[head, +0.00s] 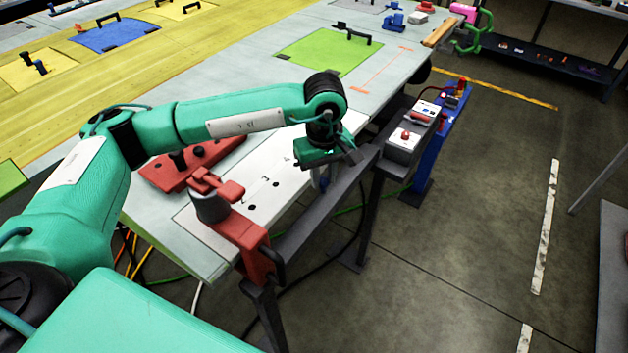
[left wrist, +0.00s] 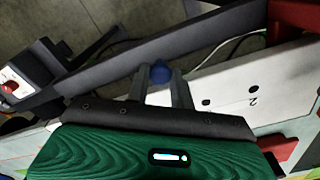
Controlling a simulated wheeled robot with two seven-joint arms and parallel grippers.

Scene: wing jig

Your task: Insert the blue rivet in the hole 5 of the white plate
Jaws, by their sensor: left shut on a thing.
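The white plate (head: 262,203) lies along the near edge of the wing table, with small dark holes and printed numbers. Part of it shows in the left wrist view (left wrist: 225,85), with two holes and a "2". My left gripper (head: 323,180) points down at the plate's right edge, beside the dark rail. In the left wrist view, its fingers (left wrist: 158,84) are shut on the blue rivet (left wrist: 160,72), whose round blue end shows between the tips. The rivet appears above the border of plate and rail; its height is unclear. Hole 5 is not identifiable. My right gripper is not in view.
A red clamp (head: 240,235) grips the plate's near-left end. A red plate with black knobs (head: 190,165) lies behind it. A dark rail (head: 325,205) runs along the table edge. A box with a red button (head: 404,140) stands right of my gripper.

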